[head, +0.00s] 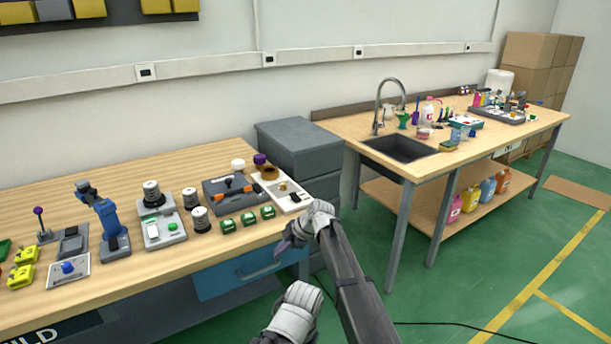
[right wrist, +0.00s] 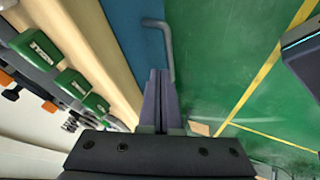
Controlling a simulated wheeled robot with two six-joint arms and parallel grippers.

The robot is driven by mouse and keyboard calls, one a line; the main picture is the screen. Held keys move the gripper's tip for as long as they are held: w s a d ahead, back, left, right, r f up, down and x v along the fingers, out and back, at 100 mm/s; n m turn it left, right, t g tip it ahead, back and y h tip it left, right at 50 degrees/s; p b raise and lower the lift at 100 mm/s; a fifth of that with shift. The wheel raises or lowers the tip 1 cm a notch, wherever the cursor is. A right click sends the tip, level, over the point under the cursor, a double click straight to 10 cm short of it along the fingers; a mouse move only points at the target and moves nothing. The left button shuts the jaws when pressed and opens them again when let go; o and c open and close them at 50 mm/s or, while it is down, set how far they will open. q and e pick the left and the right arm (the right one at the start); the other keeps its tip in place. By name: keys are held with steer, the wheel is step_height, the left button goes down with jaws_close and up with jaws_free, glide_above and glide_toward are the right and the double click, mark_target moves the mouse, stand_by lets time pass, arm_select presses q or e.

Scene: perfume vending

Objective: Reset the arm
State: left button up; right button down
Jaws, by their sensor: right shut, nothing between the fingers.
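My right gripper (head: 287,242) is in the head view, near the front right corner of the wooden workbench (head: 225,258). Its dark, purplish fingers point left and down and look empty. In the right wrist view the two fingers of this gripper (right wrist: 158,76) lie together with no gap and hold nothing. The fingertips appear close to the drawer handle (right wrist: 160,30), but I cannot tell the distance. My left gripper is not in view.
Green boxes (head: 248,217), a grey-and-white device (head: 284,190) and spools (head: 200,219) stand on the workbench near my right gripper. A blue drawer (head: 225,283) is below. A sink table (head: 345,127) stands at the right. Green floor (head: 480,270) is open at front right.

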steer(key=s+d+f+m+g+h, duration=0.15)
steer(key=s+d+m+h, duration=0.25)
steer(key=s+d+m, duration=0.95)
steer(key=s+d+f+m+h, duration=0.3)
steer(key=s+d+m, duration=0.7)
steer(key=s+d, duration=0.55)
steer(key=s+a+r+n+h+p, duration=0.1)
steer(key=s+a+r+n+p, duration=0.3)
steer(key=a+r+p, duration=0.5)
steer(key=shift+s+r+g, duration=0.2)
steer(key=shift+r+g, duration=0.15)
steer(key=shift+a, duration=0.1)
